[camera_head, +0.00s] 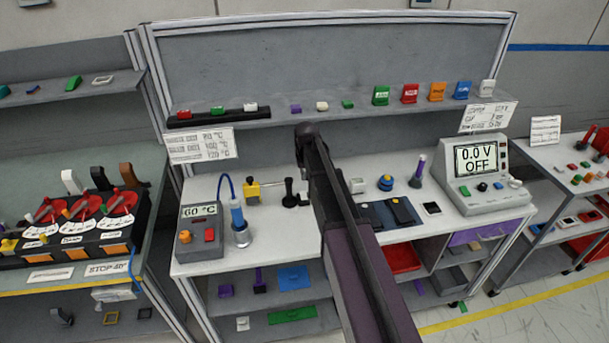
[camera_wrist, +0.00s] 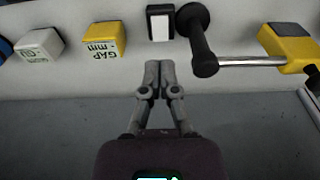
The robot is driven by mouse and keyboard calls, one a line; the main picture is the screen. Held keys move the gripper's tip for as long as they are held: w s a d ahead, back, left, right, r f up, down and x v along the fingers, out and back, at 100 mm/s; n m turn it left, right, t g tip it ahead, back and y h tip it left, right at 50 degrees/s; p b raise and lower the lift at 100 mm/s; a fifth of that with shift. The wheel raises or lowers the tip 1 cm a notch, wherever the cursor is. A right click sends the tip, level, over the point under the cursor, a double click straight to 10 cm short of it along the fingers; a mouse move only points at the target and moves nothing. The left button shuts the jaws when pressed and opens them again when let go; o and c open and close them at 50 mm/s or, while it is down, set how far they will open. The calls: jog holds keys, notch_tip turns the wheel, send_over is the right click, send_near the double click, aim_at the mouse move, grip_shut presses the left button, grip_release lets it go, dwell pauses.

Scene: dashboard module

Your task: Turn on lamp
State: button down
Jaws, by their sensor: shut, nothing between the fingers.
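No thing that I can clearly tell as a lamp shows. In the wrist view my gripper (camera_wrist: 152,75) is shut and empty, its fingertips together. A white block or switch in a black frame (camera_wrist: 160,22) lies just beyond the fingertips, with a visible gap in the picture. Beside it on the right stands a black knobbed lever (camera_wrist: 199,45), close to the fingertips. A metal rod runs from its lower end to a yellow block (camera_wrist: 290,45). In the head view the lever (camera_head: 289,188) and yellow block (camera_head: 252,190) stand on the bench; my arm hides the gripper.
In the wrist view a yellow block marked GAP mm (camera_wrist: 104,40) and a white block (camera_wrist: 40,45) stand left. On the bench are a 60 °C box (camera_head: 199,232), a blue-topped cylinder (camera_head: 239,225) and a meter reading 0.0 V OFF (camera_head: 478,180). A shelf (camera_head: 285,120) runs behind.

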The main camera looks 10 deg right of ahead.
aim_at(304, 193)
jog(key=shift+s+r+p, duration=0.2)
jog(key=shift+r+p, duration=0.55)
jog(key=shift+r, duration=0.15)
jog(key=shift+s+r+p, duration=0.15)
jog(key=shift+r+p, duration=0.55)
jog(key=shift+r, duration=0.15)
jog(key=shift+w+r+t, duration=0.15)
jog(key=shift+w+t, duration=0.25)
jog(key=shift+w, duration=0.35)
jog(key=shift+f, duration=0.2)
jog(key=w+f+b, duration=0.1)
jog(key=f+b, duration=0.8)
jog(key=w+f+b, duration=0.1)
jog(key=f+b, duration=0.3)
jog(key=shift+w+d+f+b, duration=0.15)
jog(key=shift+w+f+b, duration=0.05)
jog(key=shift+w+b, duration=0.15)
jog(key=shift+d, duration=0.1)
